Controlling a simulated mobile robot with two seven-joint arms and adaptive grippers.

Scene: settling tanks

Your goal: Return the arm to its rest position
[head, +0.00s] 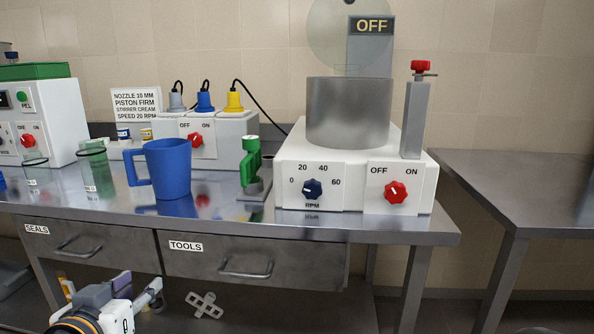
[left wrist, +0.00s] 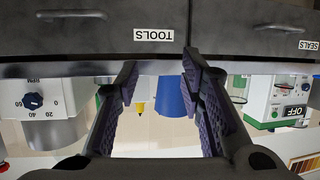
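My left gripper (head: 138,287) is low in front of the bench, below the drawer marked SEALS at the lower left of the head view. In the left wrist view, which is upside down, its two dark fingers (left wrist: 158,75) stand apart with nothing between them. The blue jug (head: 170,168) stands on the bench and shows beyond the fingers in the wrist view (left wrist: 171,97). My right gripper is not in view.
The steel bench edge (head: 370,230) and the TOOLS drawer (head: 250,262) are close to my left arm. A white stirrer machine (head: 355,175) with a metal pot (head: 349,112) stands on the bench. A green stand (head: 251,165) is left of it. Another steel table (head: 520,185) is at right.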

